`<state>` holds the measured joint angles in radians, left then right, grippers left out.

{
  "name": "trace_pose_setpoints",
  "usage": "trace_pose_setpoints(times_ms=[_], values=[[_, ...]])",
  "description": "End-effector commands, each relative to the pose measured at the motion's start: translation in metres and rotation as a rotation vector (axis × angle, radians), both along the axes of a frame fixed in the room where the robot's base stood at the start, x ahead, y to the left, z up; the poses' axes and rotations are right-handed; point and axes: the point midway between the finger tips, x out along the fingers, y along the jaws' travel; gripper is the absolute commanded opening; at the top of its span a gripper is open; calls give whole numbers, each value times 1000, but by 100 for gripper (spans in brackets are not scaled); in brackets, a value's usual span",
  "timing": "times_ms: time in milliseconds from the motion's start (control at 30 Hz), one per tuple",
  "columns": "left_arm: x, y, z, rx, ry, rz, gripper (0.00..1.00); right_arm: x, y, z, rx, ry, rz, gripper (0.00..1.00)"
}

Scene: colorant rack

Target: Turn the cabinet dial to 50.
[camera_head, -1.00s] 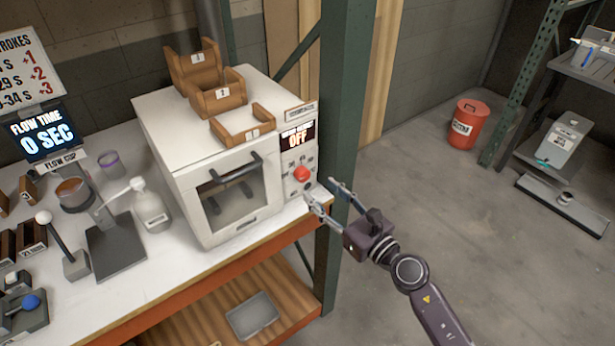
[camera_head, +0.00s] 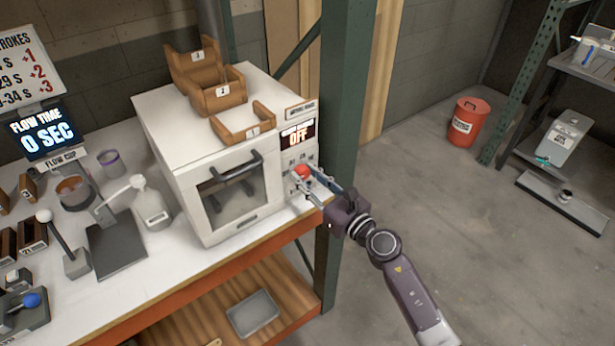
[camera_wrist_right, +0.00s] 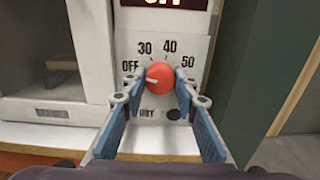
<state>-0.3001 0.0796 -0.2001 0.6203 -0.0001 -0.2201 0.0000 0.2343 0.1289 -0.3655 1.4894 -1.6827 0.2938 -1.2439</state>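The white cabinet (camera_head: 215,165) stands on the bench with a window door and a control panel at its right. The red dial (camera_wrist_right: 160,78) sits on that panel; it also shows in the head view (camera_head: 302,172). Its white pointer mark points left, near OFF. Labels 30, 40 and 50 run over the dial from left to right. The display (camera_head: 298,134) reads OFF. My right gripper (camera_wrist_right: 157,95) is open, with its fingertips on either side of the dial's lower part; contact is not clear. My left gripper is not in view.
A green post (camera_head: 345,110) rises close to the right of the panel. Wooden holders (camera_head: 243,122) stand on the cabinet top. A bottle (camera_head: 150,203) and a flow cup stand (camera_head: 75,193) are on the bench at left.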

Motion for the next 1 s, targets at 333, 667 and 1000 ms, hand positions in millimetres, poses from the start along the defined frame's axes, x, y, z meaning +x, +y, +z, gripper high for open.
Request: trace_pose_setpoints(times_ms=[333,667,1000], values=[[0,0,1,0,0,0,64,0,0,0,5,4,0,3],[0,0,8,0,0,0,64,0,-1,1,107,79,-1,3],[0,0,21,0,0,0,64,0,-1,1,348,256,-1,3]])
